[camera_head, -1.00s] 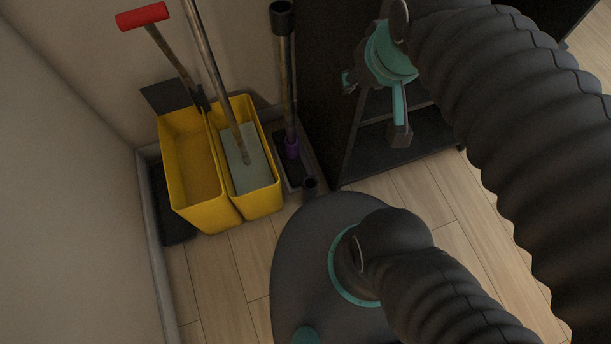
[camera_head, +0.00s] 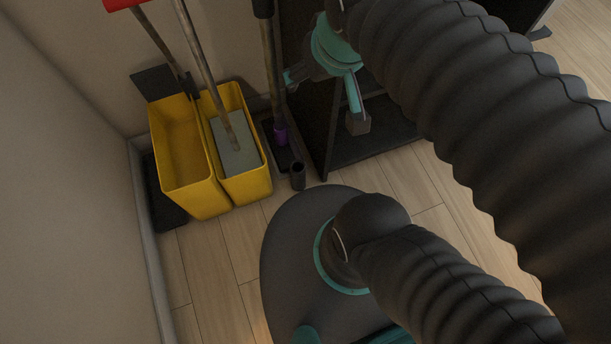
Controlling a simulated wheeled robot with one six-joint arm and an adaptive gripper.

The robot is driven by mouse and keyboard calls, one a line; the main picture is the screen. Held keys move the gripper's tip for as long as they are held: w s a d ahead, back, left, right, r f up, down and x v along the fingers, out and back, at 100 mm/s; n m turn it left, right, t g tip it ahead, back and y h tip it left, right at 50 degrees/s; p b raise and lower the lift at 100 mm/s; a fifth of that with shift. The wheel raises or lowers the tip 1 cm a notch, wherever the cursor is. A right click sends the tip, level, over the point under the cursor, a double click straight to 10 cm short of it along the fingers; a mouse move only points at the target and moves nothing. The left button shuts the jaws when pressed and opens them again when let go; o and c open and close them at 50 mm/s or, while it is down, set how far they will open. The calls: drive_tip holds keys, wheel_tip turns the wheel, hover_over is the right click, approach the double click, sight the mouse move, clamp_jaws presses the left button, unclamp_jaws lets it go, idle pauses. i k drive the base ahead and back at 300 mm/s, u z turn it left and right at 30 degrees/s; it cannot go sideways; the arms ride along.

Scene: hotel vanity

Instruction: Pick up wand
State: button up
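A thin pole (camera_head: 270,75) with a black grip at its top and a purple collar (camera_head: 280,135) at its foot leans upright by the wall. It is the likeliest wand, though I cannot be sure. Its top runs out of the picture. My gripper (camera_head: 324,101), teal and dark grey, is just right of the pole, with its fingers spread apart and nothing seen between them. One finger reaches left close to the pole in the picture; whether it touches I cannot tell. The other hangs down in front of the dark cabinet.
Two yellow buckets (camera_head: 188,180) stand left of the pole, with a red-handled tool (camera_head: 126,4) and a mop-like pole (camera_head: 205,70) in or by them. A dark open cabinet (camera_head: 318,145) is on the right. A short black tube (camera_head: 298,176) stands before it. Wooden floor (camera_head: 205,265) is free in front.

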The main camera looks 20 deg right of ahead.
sight(263, 10)
drive_tip(key=u, duration=2.3)
drive_tip(key=k, duration=0.95)
drive_tip(key=z, duration=1.1)
drive_tip(key=i, duration=0.5)
drive_tip(key=z, duration=0.05)
